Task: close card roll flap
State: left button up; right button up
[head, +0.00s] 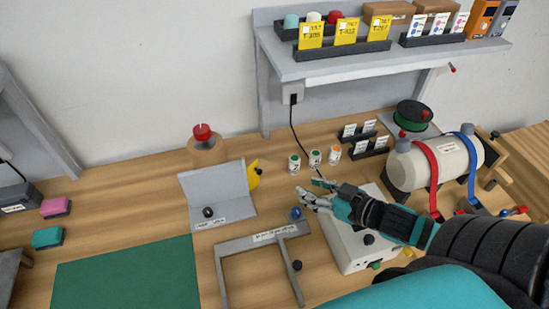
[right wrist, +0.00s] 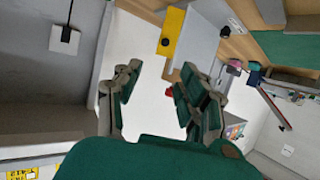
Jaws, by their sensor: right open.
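A grey folded panel (head: 216,188) stands on the bench left of centre. Its back leaf is tilted up and a small black knob (head: 208,212) sits low on it. A label runs along its front edge, too small to read, so I cannot tell for certain that this is the card roll flap. A brown roll with a red top (head: 204,146) stands behind it. My right gripper (head: 306,199) is open and empty, right of the panel and apart from it. In the right wrist view its fingers (right wrist: 158,100) are spread, with a grey panel (right wrist: 196,40) beyond. My left gripper is out of view.
A yellow piece (head: 253,174) sits at the panel's right edge. A grey open frame (head: 223,262) lies in front, and a white box (head: 350,245) is under my right arm. Small jars (head: 315,158) stand behind my gripper. A strapped tank (head: 432,170) stands right.

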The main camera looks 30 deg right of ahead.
jog(key=p, duration=0.2)
send_near(261, 172)
jog(key=w, duration=0.1)
jog(key=p+x, duration=0.1)
jog(key=x, duration=0.5)
jog(key=shift+w+a+f, duration=0.15)
jog(key=shift+a, duration=0.05)
jog(key=shift+w+a+f, duration=0.15)
jog(key=shift+w+f, duration=0.1)
jog(key=shift+w, duration=0.05)
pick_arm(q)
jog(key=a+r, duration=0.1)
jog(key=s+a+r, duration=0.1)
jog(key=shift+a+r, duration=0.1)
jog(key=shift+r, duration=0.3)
pick_arm(e)
grip_shut()
